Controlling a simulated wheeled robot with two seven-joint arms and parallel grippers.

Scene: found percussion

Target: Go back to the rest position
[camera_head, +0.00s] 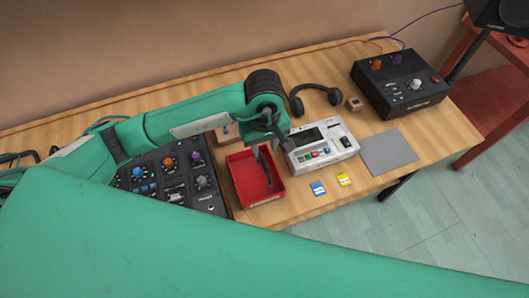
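My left arm reaches in from the left over the table. My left gripper (275,160) hangs above the red tray (278,192), near the left edge of the white sampler-like device (321,146). Its two dark fingers are spread apart, and I see nothing between them. One finger covers part of the tray's inside. My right gripper is not in view. A large green part of my own body fills the bottom of the view.
A black knobbed panel (204,199) lies left of the tray. Blue (318,188) and yellow (344,180) cards lie at the front, beside a grey mat (388,153). Headphones (297,103), a small wooden block (354,104) and a black box (414,101) stand behind.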

